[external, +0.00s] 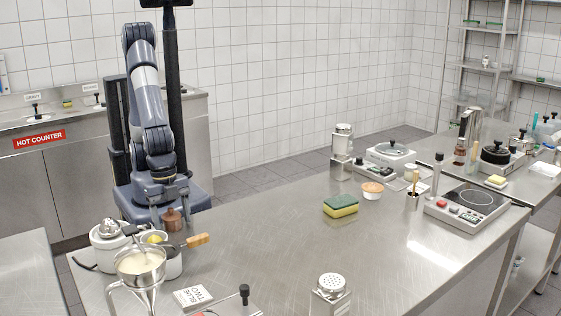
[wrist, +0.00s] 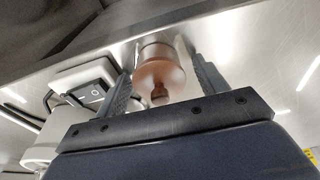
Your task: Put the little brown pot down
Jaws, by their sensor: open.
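The little brown pot (external: 172,220) has a knob on top and stands upright on the steel table (external: 270,240), near its back left edge. My gripper (external: 167,198) is at the pot, just behind and above it in the external view. In the wrist view the pot (wrist: 160,72) sits between the two fingers of my gripper (wrist: 160,78). The fingers are open, with a visible gap on each side of the pot. The pot's underside is hidden.
A sponge (external: 341,205) lies farther right. The table's middle is clear.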

